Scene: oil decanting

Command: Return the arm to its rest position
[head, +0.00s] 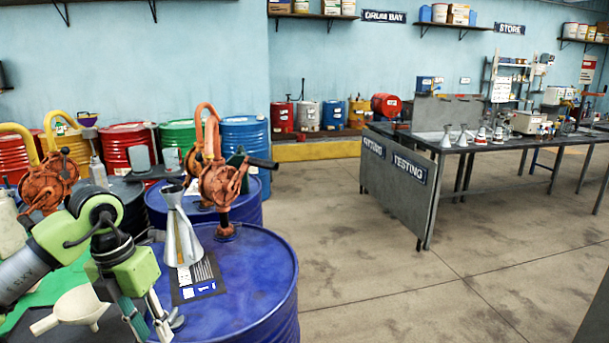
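My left arm comes in from the left with a green wrist. Its gripper (153,322) points down at the lower left, beside the near blue drum (255,290). Its fingers look spread apart, with nothing seen between them; the tips are near the bottom edge of the picture. A metal conical measure (182,240) stands upright on the drum top, on or beside a dark printed card (203,285). The gripper is in front of it and to its left, apart from it. My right gripper is not in view.
An orange hand pump (220,186) rises from the drum behind the measure. More drums and pumps crowd the left. A testing table (400,145) stands right, with open floor (400,275) between.

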